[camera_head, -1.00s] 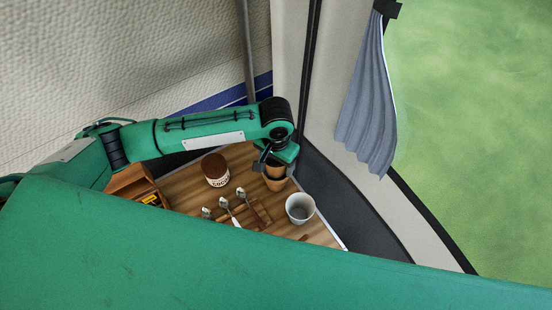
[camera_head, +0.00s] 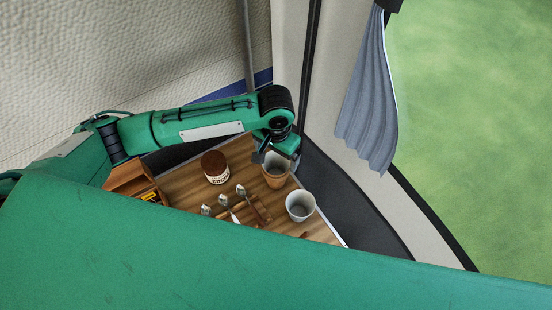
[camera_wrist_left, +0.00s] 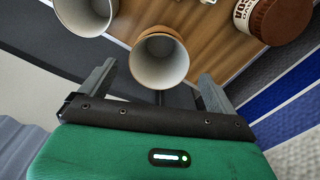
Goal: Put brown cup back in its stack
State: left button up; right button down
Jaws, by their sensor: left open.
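The brown cup (camera_head: 275,181) stands upright on the wooden counter (camera_head: 182,189), at its right edge in the head view. In the left wrist view the cup (camera_wrist_left: 160,62) shows its pale inside and brown outer wall. I cannot tell whether it sits inside another cup. My left gripper (camera_head: 276,160) is open just above and behind the cup's rim. In the left wrist view its fingers (camera_wrist_left: 156,76) are spread on either side of the cup, with gaps to both sides. A white-grey cup (camera_head: 300,206) stands close by. My right gripper is out of view.
A cocoa jar (camera_head: 215,168) stands left of the cups. Several spoons (camera_head: 232,203) lie in front of it. A wooden box (camera_head: 134,183) is at the counter's left end. A curtain (camera_head: 368,100) hangs at the right.

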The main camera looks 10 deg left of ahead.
pick_arm(q)
notch_tip(320, 180, up, 10)
jog(key=b, duration=0.1)
jog(key=shift+r+b, duration=0.15)
jog(key=shift+b, duration=0.15)
